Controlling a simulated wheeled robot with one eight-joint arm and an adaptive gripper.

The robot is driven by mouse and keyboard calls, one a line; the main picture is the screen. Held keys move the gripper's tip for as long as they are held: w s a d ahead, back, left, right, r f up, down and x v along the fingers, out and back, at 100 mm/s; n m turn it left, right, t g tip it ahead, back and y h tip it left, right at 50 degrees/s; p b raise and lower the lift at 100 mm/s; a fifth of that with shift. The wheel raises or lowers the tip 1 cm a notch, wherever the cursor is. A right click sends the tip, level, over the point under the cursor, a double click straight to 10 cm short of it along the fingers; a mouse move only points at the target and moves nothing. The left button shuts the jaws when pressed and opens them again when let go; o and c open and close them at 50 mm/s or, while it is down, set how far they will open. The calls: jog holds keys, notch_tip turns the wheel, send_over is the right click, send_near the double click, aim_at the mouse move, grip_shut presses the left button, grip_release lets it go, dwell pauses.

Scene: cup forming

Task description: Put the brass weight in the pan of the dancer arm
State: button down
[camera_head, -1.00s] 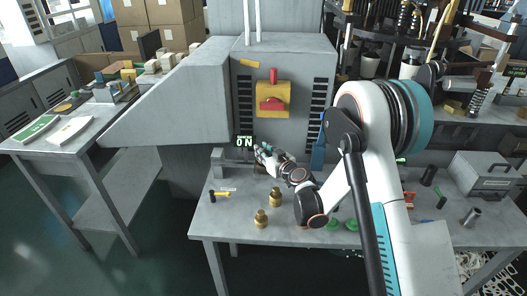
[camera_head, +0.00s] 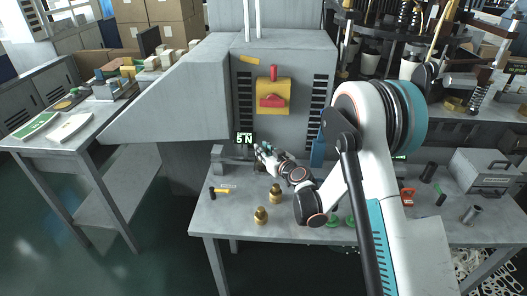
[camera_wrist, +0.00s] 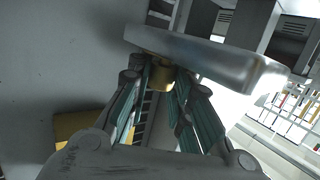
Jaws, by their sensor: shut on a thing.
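My gripper (camera_head: 262,151) is at the back of the bench, by the front of the grey machine. In the wrist view its fingers (camera_wrist: 162,88) are shut on a brass piece, the brass weight (camera_wrist: 160,74), only partly visible between them. A shiny metal bar or plate (camera_wrist: 205,58), perhaps part of the dancer arm, crosses just beyond the fingertips and hides part of the weight. I cannot tell whether they touch. In the head view a grey bracket (camera_head: 217,160) stands left of my gripper. The pan cannot be made out clearly.
Two other brass weights (camera_head: 275,194) (camera_head: 261,216) stand on the bench in front of my gripper. A yellow-handled hammer (camera_head: 221,190) lies left of them. A yellow switch box (camera_head: 273,97) is on the machine.

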jog(key=c, duration=1.4)
grip_release()
jog(key=shift+o, duration=0.2)
jog(key=o, duration=0.5)
jog(key=shift+r+p, duration=2)
jog(key=shift+r, duration=2)
